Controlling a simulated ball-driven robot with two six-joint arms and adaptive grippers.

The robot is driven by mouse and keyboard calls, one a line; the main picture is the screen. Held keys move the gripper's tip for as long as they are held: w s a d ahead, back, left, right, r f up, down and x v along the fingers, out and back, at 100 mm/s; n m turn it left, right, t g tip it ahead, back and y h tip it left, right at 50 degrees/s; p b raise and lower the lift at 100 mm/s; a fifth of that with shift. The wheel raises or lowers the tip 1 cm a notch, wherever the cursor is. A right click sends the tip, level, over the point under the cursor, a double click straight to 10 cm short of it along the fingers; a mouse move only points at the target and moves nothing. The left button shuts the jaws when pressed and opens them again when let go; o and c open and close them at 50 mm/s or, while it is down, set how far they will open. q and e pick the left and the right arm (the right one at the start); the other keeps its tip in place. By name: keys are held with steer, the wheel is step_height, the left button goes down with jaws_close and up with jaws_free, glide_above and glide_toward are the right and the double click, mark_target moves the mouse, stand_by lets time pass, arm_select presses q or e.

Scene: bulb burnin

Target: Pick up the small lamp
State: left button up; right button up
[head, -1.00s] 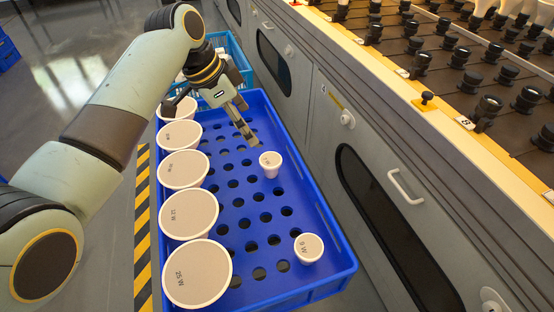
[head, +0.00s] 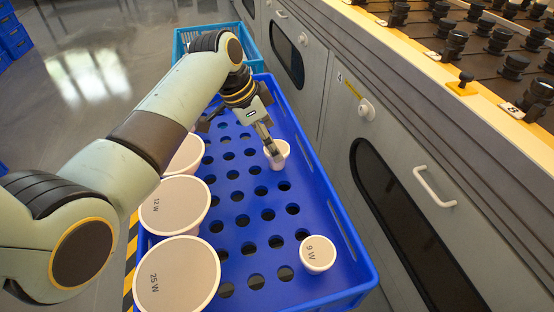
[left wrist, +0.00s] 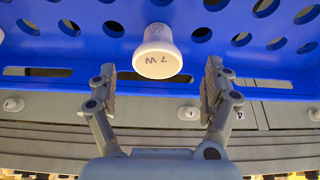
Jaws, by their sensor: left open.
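A small white lamp (head: 281,150) stands in the blue crate (head: 350,240), near its right wall. In the left wrist view this lamp (left wrist: 157,58) reads "7 W" and lies ahead of the fingertips, centred across the gap. My left gripper (head: 268,141) reaches over it from the left and hides part of it. In the left wrist view the left gripper (left wrist: 158,80) is open, with a finger off each side of the lamp and no visible contact. Another small lamp (head: 318,253), marked "9 W", stands nearer in the crate. My right gripper is not in view.
Larger lamps, marked "12 W" (head: 174,204) and "25 W" (head: 177,278), line the crate's left side. A grey cabinet (head: 400,150) with a handle runs along the right. A light-blue crate (head: 205,33) stands behind. The crate's perforated middle is clear.

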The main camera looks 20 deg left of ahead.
mark_target(285, 148)
arm_select(q)
steer(key=shift+s+b+x, duration=0.15)
steer(key=shift+b+x, duration=0.1)
steer(key=shift+x, duration=0.35)
steer(key=shift+s+b+x, duration=0.15)
steer(key=shift+b+x, duration=0.1)
steer(key=shift+x, duration=0.4)
steer(key=shift+b+x, duration=0.35)
steer(key=shift+x, duration=0.5)
steer(key=shift+w+f, duration=0.1)
steer(key=shift+w, duration=0.05)
steer(key=c, duration=1.3)
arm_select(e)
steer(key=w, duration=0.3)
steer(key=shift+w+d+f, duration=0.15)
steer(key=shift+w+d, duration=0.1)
arm_select(q)
steer(key=shift+o, duration=0.2)
